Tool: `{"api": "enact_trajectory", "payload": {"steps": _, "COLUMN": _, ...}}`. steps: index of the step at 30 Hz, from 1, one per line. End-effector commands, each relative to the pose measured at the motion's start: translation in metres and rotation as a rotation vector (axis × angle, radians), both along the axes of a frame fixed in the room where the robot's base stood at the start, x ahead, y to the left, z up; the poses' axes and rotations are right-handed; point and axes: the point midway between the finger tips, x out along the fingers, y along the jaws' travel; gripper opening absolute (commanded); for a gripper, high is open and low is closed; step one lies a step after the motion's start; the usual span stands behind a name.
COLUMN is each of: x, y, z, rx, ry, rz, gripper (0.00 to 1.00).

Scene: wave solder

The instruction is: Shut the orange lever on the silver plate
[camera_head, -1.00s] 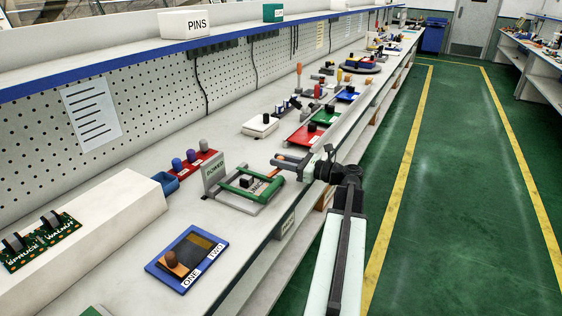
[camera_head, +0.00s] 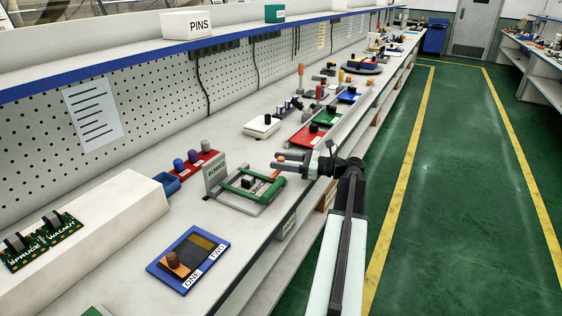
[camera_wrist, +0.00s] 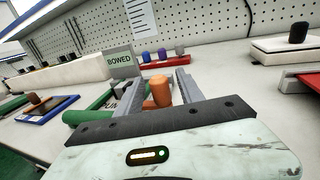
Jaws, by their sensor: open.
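An orange upright knob (camera_wrist: 160,92), which looks like the lever's handle, stands between the two fingers of my open gripper (camera_wrist: 157,90) in the wrist view. In the head view a small bit of orange (camera_head: 281,158) shows at the fingertips of my gripper (camera_head: 280,162). I cannot tell whether the fingers touch the knob. The silver plate under it is not clearly visible; my gripper and its fingers cover that spot. How far the lever is turned cannot be seen.
A green-railed frame (camera_head: 262,204) with a BOWED sign (camera_head: 216,175) stands just left of my gripper. A red tray (camera_head: 304,135) lies behind it. A blue board (camera_head: 188,259) is nearer on the bench. The green floor aisle on the right is clear.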

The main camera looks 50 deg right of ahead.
Motion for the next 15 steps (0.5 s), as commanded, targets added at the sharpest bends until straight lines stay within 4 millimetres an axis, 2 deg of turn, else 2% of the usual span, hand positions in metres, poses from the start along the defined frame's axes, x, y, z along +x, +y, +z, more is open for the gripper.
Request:
{"api": "enact_trajectory", "payload": {"steps": 9, "x": -0.047, "y": -0.029, "z": 0.000, "rx": 0.000, "ry": 0.000, "rz": -0.003, "gripper": 0.45}}
{"api": "enact_trajectory", "payload": {"steps": 15, "x": -0.065, "y": -0.039, "z": 0.000, "rx": 0.000, "ry": 0.000, "rz": -0.002, "gripper": 0.45}}
